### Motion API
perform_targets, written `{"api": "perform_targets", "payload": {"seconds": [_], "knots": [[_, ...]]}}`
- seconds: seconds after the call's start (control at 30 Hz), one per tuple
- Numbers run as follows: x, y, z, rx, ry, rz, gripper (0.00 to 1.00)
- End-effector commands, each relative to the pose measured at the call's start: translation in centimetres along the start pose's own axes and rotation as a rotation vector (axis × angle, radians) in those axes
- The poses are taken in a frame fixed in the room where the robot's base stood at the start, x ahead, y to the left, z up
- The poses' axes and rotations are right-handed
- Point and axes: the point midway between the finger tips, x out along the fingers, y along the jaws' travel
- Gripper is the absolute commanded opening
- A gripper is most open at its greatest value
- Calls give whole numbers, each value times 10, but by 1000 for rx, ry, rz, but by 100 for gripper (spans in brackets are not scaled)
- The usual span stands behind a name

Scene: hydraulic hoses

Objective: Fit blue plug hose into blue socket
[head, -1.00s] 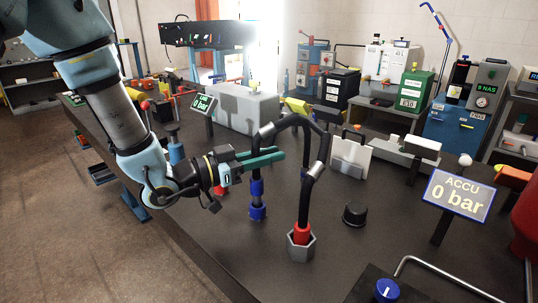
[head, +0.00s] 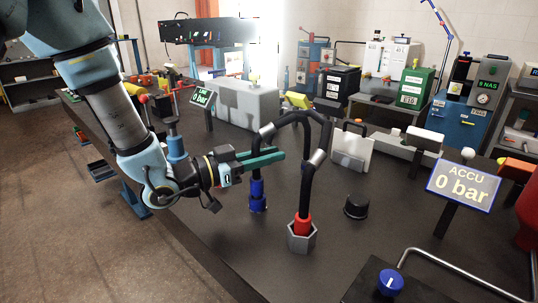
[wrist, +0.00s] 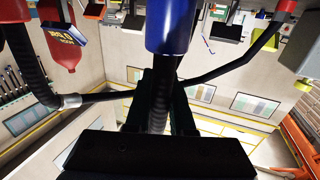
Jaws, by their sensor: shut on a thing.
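The blue plug (head: 257,188) is on the end of a black hose and points down, close to upright. The blue socket (head: 258,205) is on the dark bench directly below it. The plug appears to meet the top of the socket; I cannot tell how far in it sits. My gripper (head: 265,158), with green fingers, is shut on the hose just above the plug. In the wrist view the blue plug (wrist: 172,25) is large at the top, and the ribbed hose (wrist: 160,95) runs between the dark fingers. The socket is not visible there.
A red plug (head: 303,221) stands in a grey hexagonal socket (head: 301,239) right of the blue one, with hose arching above. A black cap (head: 356,207) and the ACCU display (head: 463,187) stand further right. Bench space in front of the blue socket is clear.

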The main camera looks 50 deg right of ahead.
Motion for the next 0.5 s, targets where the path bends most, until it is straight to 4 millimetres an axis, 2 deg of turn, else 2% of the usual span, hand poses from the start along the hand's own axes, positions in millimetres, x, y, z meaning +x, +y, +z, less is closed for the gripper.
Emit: {"api": "perform_targets", "payload": {"seconds": [0.33, 0.37, 0.5], "knots": [[0, 0, 9, 0, 1, 0, 0], [0, 0, 8, 1, 1, 0, 25], [0, 0, 7, 0, 1, 0, 41]]}}
